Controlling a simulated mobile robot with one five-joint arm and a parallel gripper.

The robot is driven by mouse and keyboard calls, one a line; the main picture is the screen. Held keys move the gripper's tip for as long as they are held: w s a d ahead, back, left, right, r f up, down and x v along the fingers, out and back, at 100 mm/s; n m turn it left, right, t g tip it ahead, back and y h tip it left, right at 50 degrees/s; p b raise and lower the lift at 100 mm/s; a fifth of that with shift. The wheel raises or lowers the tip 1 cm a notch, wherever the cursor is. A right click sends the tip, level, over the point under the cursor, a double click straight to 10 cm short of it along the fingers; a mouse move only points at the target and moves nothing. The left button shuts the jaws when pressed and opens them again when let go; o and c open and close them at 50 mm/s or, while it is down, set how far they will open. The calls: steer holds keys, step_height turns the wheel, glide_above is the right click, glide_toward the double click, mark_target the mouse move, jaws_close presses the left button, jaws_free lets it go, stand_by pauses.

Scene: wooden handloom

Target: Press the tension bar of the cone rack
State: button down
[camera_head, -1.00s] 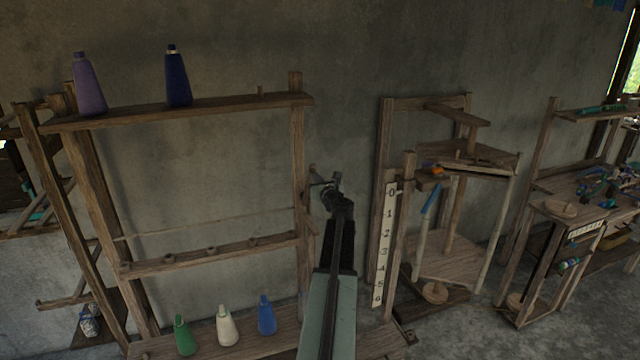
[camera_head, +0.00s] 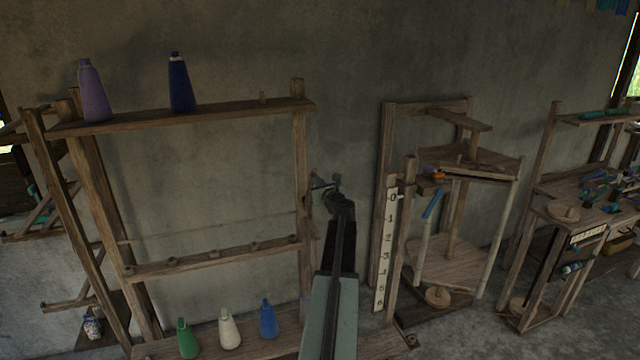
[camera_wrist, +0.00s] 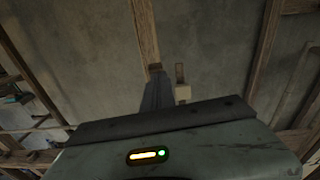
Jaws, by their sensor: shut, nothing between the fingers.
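The wooden cone rack (camera_head: 299,150) stands against the wall at the left in the head view. It has a top shelf, a peg rail (camera_head: 200,262) and a bottom shelf. A thin bar (camera_head: 210,226) runs across it just above the peg rail; I cannot tell whether this is the tension bar. My gripper (camera_head: 329,184) is shut and empty beside the rack's right post, close to it in the picture. Whether it touches the post is unclear. In the wrist view, my gripper (camera_wrist: 168,82) shows in front of a wooden post (camera_wrist: 145,30).
A purple cone (camera_head: 92,92) and a dark blue cone (camera_head: 180,85) stand on the top shelf. Green, white and blue cones (camera_head: 268,320) stand on the bottom shelf. A frame with a numbered scale (camera_head: 386,250) stands right of my arm. Bare wall lies between.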

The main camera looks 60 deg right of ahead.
steer(key=s+a+r+p, duration=0.6)
steer(key=s+a, duration=0.1)
steer(key=shift+f, duration=0.1)
stand_by(0.5)
